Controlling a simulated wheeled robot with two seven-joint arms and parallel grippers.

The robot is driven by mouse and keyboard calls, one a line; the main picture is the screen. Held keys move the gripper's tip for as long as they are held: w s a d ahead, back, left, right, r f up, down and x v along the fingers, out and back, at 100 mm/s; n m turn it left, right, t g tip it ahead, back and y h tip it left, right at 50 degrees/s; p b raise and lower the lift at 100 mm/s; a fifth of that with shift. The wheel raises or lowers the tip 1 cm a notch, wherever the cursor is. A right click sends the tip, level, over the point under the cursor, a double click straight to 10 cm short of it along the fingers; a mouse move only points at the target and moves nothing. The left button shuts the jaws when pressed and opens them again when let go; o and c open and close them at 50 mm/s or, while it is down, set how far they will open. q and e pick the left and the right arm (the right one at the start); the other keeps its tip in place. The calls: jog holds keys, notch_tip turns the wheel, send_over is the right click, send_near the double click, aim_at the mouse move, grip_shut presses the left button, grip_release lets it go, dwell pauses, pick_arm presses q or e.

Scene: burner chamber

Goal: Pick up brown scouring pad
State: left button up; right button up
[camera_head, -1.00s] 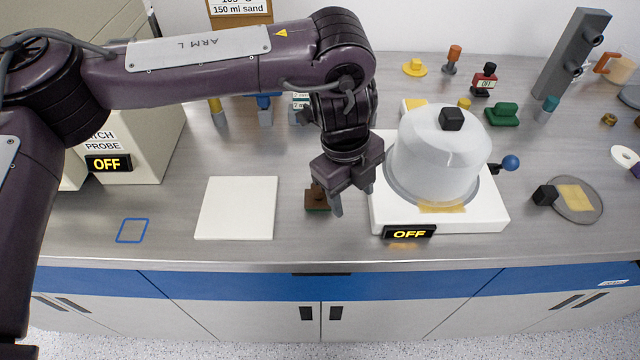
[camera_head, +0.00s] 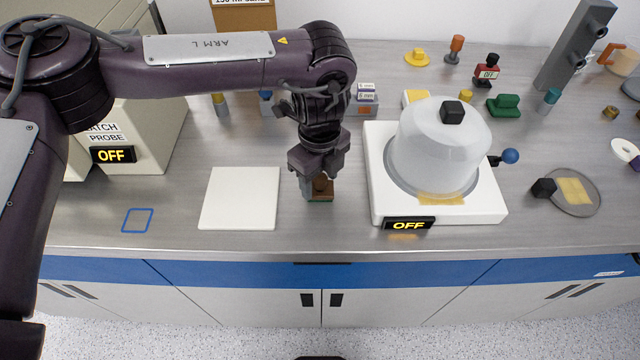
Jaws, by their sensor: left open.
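The brown scouring pad (camera_head: 321,187) is a small brown block with a green underside. It stands on the grey bench between the white square plate and the white burner base. My left gripper (camera_head: 318,186) is open directly above and around it, pointing down. One finger shows at the pad's left side; the other finger is hard to make out. Whether the fingers touch the pad cannot be told.
The white burner base (camera_head: 385,205) with a translucent dome (camera_head: 435,150) stands close on the right. A white square plate (camera_head: 240,198) lies on the left. A blue square outline (camera_head: 137,220) marks the bench further left. The bench's front edge is near.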

aim_at(320, 178)
pick_arm(q)
jog(key=c, duration=1.1)
jog(key=shift+o, duration=0.2)
notch_tip(320, 178, up, 20)
